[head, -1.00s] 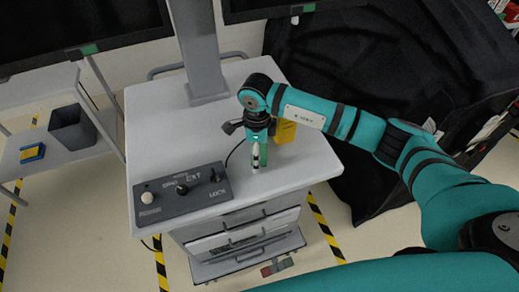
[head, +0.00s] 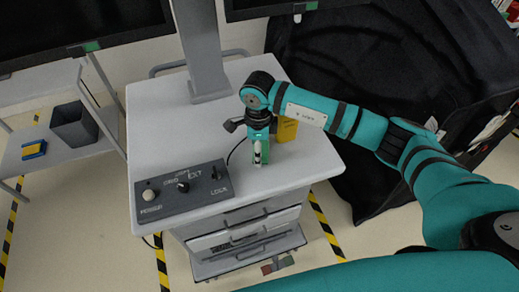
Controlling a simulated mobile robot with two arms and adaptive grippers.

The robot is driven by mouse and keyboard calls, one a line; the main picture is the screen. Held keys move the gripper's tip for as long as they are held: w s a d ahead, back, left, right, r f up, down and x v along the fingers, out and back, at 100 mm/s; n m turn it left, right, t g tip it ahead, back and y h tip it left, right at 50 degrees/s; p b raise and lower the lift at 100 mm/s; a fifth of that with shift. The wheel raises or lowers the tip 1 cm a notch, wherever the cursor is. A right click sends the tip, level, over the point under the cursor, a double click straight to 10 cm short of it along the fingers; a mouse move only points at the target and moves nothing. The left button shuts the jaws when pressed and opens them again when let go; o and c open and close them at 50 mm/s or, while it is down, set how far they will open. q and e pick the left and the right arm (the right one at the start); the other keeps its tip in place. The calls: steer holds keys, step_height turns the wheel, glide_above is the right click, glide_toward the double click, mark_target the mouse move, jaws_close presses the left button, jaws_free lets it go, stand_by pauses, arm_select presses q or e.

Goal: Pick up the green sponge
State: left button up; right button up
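My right gripper (head: 258,155) points down over the right front part of the grey cart top. A narrow green patch (head: 265,150), which looks like the green sponge, shows right at its fingers and is mostly hidden behind them. The fingers are seen edge-on, so I cannot tell whether they are closed on the green piece or only beside it. My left gripper is not in view.
The cart (head: 155,115) carries a dark control box (head: 180,192) at front left and a yellow object (head: 287,129) just right of the gripper. A post (head: 202,60) rises behind. A side shelf holds a dark bin (head: 74,125) and a blue-yellow block (head: 34,149).

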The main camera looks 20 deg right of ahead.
steer(key=shift+r+b, duration=0.45)
steer(key=shift+r, duration=0.05)
steer(key=shift+s+r+b, duration=0.2)
steer(key=shift+r+b, duration=0.6)
steer(key=shift+r, duration=0.3)
steer(key=s+a+b, duration=0.1)
steer(key=s, duration=0.3)
steer(key=s+a+r+b, duration=0.1)
steer(key=s+b, duration=0.1)
steer(key=s, duration=0.3)
steer(key=s+a+b, duration=0.1)
steer(key=s, duration=0.4)
steer(key=shift+s+a+r, duration=0.1)
steer(key=shift+a+r, duration=0.05)
steer(key=shift+r, duration=0.05)
steer(key=shift+s+r+b, duration=0.15)
steer(key=shift+s+b, duration=0.15)
steer(key=shift+s, duration=0.25)
